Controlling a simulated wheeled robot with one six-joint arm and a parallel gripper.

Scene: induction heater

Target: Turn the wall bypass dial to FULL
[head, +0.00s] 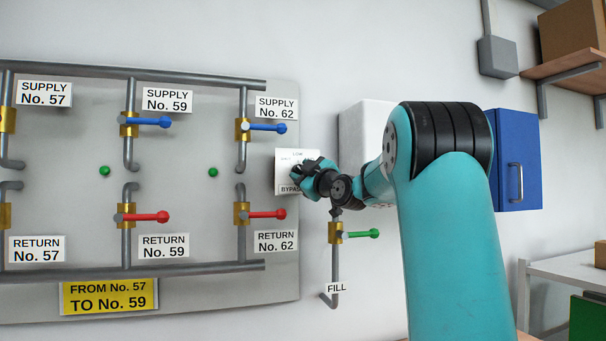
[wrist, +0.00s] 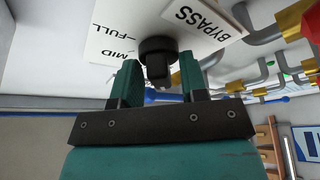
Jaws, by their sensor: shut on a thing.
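The bypass dial is a black round knob (wrist: 158,47) with a raised grip, on a white plate (head: 284,183) on the wall. The wrist view shows the plate's BYPASS, MID and FULL lettering, turned over, with FULL and MID on the left. In the head view LOW shows at the plate's top and part of BYPASS at its bottom. My gripper (head: 305,172) is at the plate, and its two green fingers (wrist: 160,72) are on either side of the knob's grip, shut on it. My gripper hides the knob in the head view. I cannot tell which mark the knob points to.
A grey pipe panel (head: 180,300) with blue and red valve levers stands left of the plate. The green-handled FILL valve (head: 360,233) is just below my gripper. A white box (head: 358,135) and a blue cabinet (head: 518,140) are on the wall to the right.

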